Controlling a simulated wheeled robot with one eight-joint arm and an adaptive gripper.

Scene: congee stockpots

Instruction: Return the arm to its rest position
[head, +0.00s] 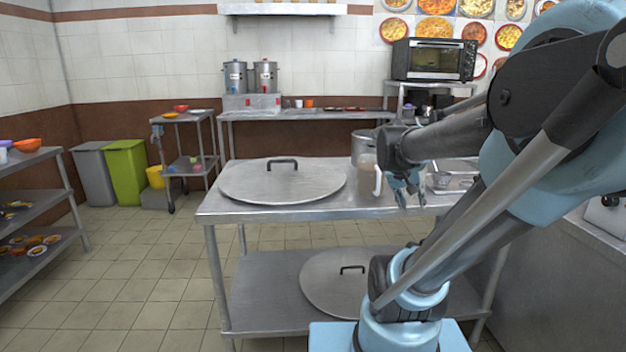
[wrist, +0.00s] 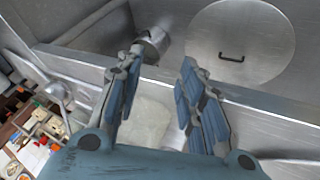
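My arm reaches in from the right of the head view and is bent, with the wrist held over the right part of the steel table (head: 226,206). My gripper (head: 412,203) hangs with its fingers pointing down near the table's right side. In the wrist view my gripper (wrist: 162,58) has its two blue-padded fingers spread apart, with nothing between them. A large round lid (head: 283,181) with a dark handle lies on the table, left of my gripper and apart from it. A steel pot (head: 363,146) stands behind, partly hidden by a jug and my arm.
A jug with a white handle (head: 367,177) stands just left of my gripper. Steel trays (head: 455,168) lie right of it. A second lid (head: 325,283) lies on the lower shelf. A wall-side counter (head: 570,265) is at the right.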

